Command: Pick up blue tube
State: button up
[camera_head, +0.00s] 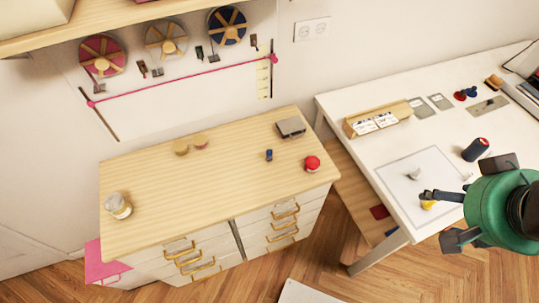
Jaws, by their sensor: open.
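A small upright blue tube (269,155) stands on the wooden top of the dresser, near its right side. A larger dark blue cylinder with a reddish end (475,150) rests tilted or lying on the white table; I cannot tell which of the two is the task's tube. My gripper (424,196) hangs over the white table at the right and points left. It looks empty, and its fingers are small and dark in this view. It is apart from both blue things, with the larger cylinder above and right of it in the picture.
The dresser (225,165) also holds a red-topped item (312,163), a grey box (290,127) and a jar (118,205). A wooden holder (380,118) stands behind.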

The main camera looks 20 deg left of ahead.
jog(key=c, duration=0.6)
jog(key=shift+o, duration=0.2)
